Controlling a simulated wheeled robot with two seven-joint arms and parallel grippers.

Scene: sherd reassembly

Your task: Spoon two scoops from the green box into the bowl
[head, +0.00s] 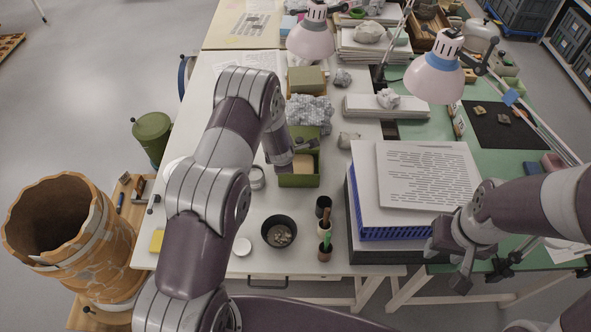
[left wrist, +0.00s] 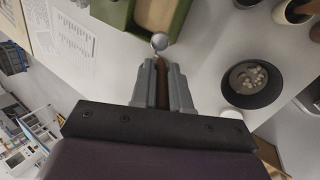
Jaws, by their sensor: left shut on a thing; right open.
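The green box (head: 299,181) stands on the white table with pale tan material in it; its edge also shows at the top of the left wrist view (left wrist: 172,28). My left gripper (left wrist: 161,68) is shut on a spoon with a brown handle and a small metal scoop (left wrist: 159,41). The scoop is at the box's near edge in that view; I cannot tell its height or whether it carries anything. The dark bowl (head: 279,245) holds several pale bits and shows right of the gripper in the left wrist view (left wrist: 251,99). My right gripper (head: 454,262) is open and empty.
Small pots with tools (head: 324,252) stand right of the bowl, and a white lid (head: 242,247) lies left of it. A blue crate (head: 395,234) with papers is further right. A grey crumpled heap (head: 311,112) lies behind the box.

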